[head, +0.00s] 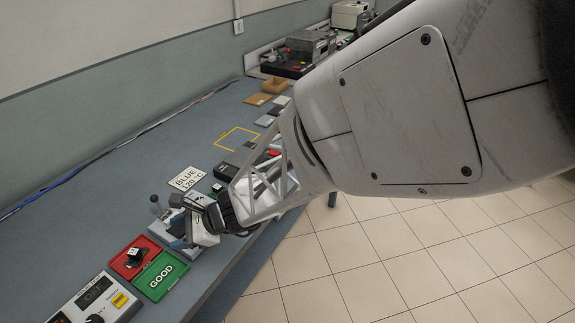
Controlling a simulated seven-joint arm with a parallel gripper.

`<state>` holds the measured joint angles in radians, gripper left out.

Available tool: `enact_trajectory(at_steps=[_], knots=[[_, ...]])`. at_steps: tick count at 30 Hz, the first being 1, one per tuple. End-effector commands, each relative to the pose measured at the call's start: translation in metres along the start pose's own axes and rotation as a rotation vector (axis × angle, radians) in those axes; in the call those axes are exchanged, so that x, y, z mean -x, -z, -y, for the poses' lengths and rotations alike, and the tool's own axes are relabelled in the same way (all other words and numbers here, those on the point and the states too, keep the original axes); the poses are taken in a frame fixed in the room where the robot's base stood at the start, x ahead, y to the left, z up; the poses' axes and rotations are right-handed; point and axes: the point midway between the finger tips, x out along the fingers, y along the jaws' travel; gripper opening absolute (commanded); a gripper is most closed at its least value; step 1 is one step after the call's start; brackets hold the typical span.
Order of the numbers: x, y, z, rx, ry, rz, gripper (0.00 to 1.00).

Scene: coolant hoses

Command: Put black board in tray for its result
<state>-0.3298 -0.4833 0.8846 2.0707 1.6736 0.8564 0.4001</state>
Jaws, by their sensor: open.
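The green tray (162,276), marked GOOD, lies near the bench's front edge. The red tray (119,262) lies against it on the left and holds a small black object with a white mark (134,256). I cannot tell whether this object is the black board. My gripper (198,232) is open, just to the right of the trays, over a grey lever fixture (161,226). The gripper and arm hide part of the fixture, and I cannot see whether a board is between the fingers.
A control box (93,301) with a knob and yellow button stands left of the trays. A sign reading BLUE 120 °C (187,178) lies behind the fixture. Machines (305,50) stand at the far end.

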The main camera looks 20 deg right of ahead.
Motion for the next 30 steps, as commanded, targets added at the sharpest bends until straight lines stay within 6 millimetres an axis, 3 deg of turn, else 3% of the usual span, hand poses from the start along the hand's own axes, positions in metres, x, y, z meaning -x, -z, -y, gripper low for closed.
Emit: enact_trajectory(at_steps=[3,11,30], knots=[[0.034,-0.015,-0.002,0.164,-0.057,-0.037,0.50],[0.107,-0.033,-0.017,0.508,-0.200,-0.147,0.50],[0.299,-0.030,-0.068,1.213,-0.666,-0.561,0.50]])
